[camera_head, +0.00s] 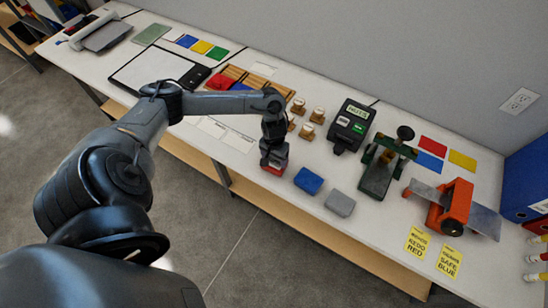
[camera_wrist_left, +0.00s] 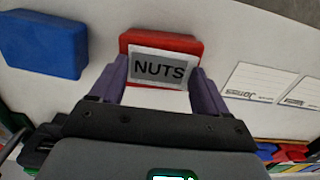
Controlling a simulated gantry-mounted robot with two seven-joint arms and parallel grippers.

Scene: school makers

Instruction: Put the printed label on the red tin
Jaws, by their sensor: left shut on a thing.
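The red tin (camera_head: 271,170) is near the front edge of the bench, mostly hidden under my left gripper (camera_head: 273,158) in the head view. In the left wrist view the red tin (camera_wrist_left: 160,40) shows just beyond the fingertips. The printed label (camera_wrist_left: 161,68), a pale piece with a grey panel reading NUTS, is between the purple fingers of my left gripper (camera_wrist_left: 160,75). The fingers are shut on the label. It overlaps most of the tin's face in this view; I cannot tell whether they touch. My right gripper is not in view.
A blue tin (camera_head: 308,180) and a grey tin (camera_head: 340,203) stand to the right. A dark label printer (camera_head: 350,126), wooden-handled stamps (camera_head: 318,116), a green press (camera_head: 382,168) and an orange device (camera_head: 455,205) stand further along. White printed cards (camera_head: 239,140) lie left of the gripper.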

